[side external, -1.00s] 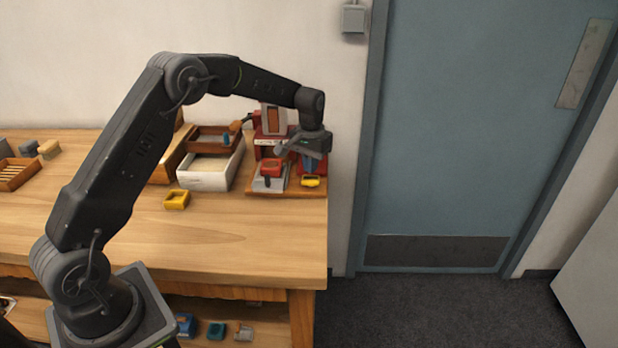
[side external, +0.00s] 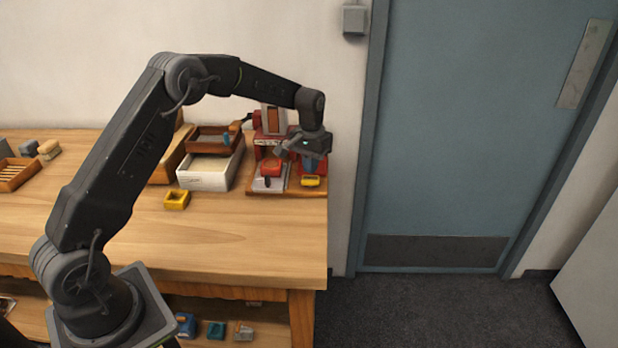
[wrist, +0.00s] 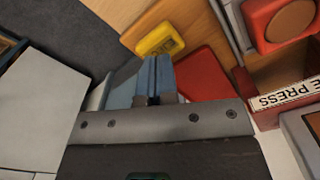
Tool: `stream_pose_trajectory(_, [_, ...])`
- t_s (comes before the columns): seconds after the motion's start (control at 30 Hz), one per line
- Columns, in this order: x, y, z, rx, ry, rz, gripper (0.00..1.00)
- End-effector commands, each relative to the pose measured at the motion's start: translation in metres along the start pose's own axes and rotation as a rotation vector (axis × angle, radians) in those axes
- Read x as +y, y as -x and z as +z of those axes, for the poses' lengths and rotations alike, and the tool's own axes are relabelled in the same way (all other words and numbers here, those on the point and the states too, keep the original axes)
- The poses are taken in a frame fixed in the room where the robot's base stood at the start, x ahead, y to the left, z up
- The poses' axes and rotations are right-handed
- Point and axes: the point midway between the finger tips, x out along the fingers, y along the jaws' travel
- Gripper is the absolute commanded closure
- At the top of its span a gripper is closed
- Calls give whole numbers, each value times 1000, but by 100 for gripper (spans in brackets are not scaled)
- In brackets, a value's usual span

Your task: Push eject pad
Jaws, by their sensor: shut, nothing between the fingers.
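My gripper (side external: 309,163) is shut and empty, its blue fingers pointing down over the right part of a wooden board on the bench. In the wrist view its fingertips (wrist: 153,60) are close together, beside a flat red pad (wrist: 203,77) and a yellow piece (wrist: 160,39). The yellow piece also shows in the side view (side external: 311,181), just in front of the fingers. I cannot tell whether the fingertips touch the red pad. A red block with a round brown top (wrist: 291,22) lies to the right. No marking shows which part is the eject pad.
A label reading "E PRESS" (wrist: 290,93) is on a red unit at right. A white tray (side external: 208,182) and a yellow holder (side external: 176,200) stand left of the board. The bench front (side external: 240,240) is clear.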

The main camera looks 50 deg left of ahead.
Motion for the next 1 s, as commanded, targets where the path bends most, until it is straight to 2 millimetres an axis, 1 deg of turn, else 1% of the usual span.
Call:
stream_pose_trajectory(0.77, [0,-31,0,-3,0,0,100])
stream_pose_trajectory(1.0, [0,-29,0,-1,0,0,100])
